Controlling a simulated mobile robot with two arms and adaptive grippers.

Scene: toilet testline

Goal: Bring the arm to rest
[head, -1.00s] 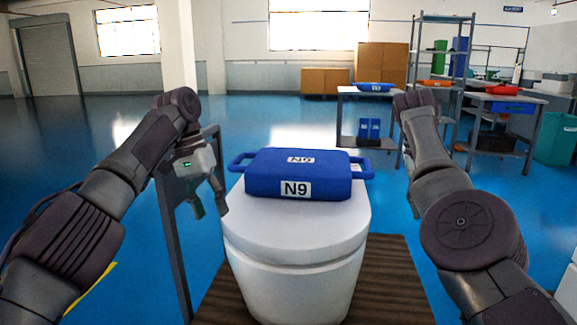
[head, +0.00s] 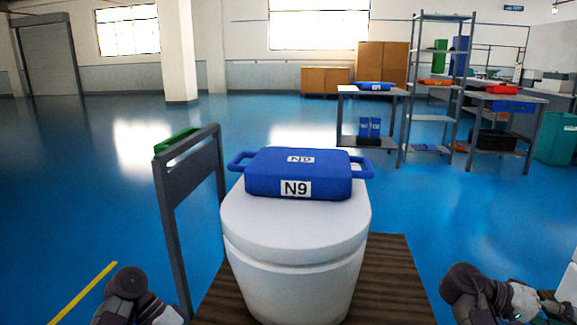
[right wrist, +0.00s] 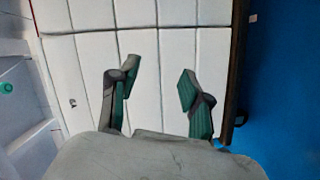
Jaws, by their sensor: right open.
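My right gripper (right wrist: 158,80) is open and empty in the right wrist view, its two green-padded fingers apart over a white panelled surface (right wrist: 90,70). In the head view my right arm (head: 470,288) is folded low at the bottom right corner. My left arm (head: 128,290) is low at the bottom left. The fingers of my left gripper are outside the picture. A blue case marked N9 (head: 328,188) lies on the lid of a white toilet (head: 295,225), clear of both arms.
The toilet stands on a brown slatted platform (head: 385,285). A dark frame (head: 172,225) rises to its left, with a green object (head: 178,139) behind it. Tables (head: 372,92) and a shelf rack (head: 436,118) stand at the back right. The blue floor (head: 80,190) on the left is open.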

